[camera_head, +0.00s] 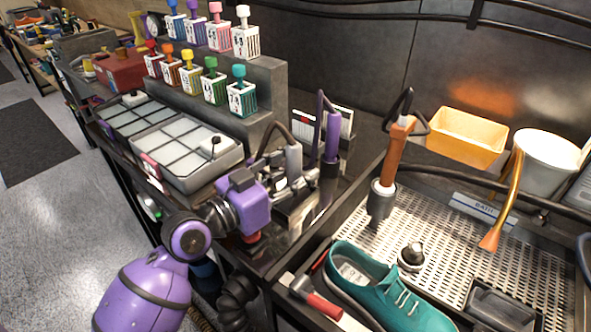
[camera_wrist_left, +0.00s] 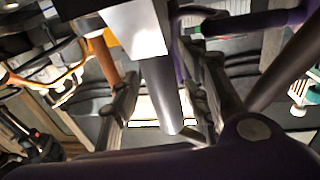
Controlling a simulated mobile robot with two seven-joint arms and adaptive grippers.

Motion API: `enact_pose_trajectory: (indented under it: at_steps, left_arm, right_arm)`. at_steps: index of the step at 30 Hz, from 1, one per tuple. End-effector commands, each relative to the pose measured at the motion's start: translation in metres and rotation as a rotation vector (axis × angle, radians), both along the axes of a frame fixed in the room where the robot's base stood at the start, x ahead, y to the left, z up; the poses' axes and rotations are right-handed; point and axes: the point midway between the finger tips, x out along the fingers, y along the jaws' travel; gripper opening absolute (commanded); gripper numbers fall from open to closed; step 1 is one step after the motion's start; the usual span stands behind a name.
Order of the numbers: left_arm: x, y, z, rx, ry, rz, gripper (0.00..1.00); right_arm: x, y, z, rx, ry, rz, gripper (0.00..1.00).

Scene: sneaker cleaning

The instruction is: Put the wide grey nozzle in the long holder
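The wide grey nozzle (camera_head: 293,160) stands roughly upright at my left gripper (camera_head: 288,190), with a dark hose looping from its top. In the left wrist view its grey tube (camera_wrist_left: 160,95) runs between the two fingers (camera_wrist_left: 160,88), and a bright flat metal part (camera_wrist_left: 135,30) shows at the top. The fingers appear shut on the tube; any small gap is hard to judge. A pale, narrow holder-like part (camera_head: 300,212) shows just below the gripper. The gripper hides much of it, so I cannot tell whether the nozzle's end is inside. My right gripper is out of view.
A purple nozzle (camera_head: 332,138) stands close to the right of my gripper. An orange nozzle (camera_head: 391,155) stands in a grey cup (camera_head: 380,202). A teal sneaker (camera_head: 385,287) lies by the perforated tray (camera_head: 445,235). A compartment tray (camera_head: 190,150) is at left.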

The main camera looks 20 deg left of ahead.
Motion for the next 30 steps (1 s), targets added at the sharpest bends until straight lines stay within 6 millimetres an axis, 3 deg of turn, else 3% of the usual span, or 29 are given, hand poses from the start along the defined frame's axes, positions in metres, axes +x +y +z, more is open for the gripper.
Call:
enact_pose_trajectory:
  at_steps: [8,11,21,30]
  left_arm:
    - [-0.001,0.001,0.005,0.0,-0.002,0.001,0.42]
    - [-0.012,0.008,0.001,0.004,0.001,0.003,0.42]
    - [-0.077,0.042,-0.003,0.006,0.007,0.0,0.42]
    - [-0.104,0.057,0.002,0.001,0.0,0.0,0.42]
  right_arm:
    - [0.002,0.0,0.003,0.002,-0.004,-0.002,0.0]
    - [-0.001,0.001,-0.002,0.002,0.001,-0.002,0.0]
    - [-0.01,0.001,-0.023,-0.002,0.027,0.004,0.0]
    - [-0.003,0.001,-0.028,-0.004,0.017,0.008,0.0]
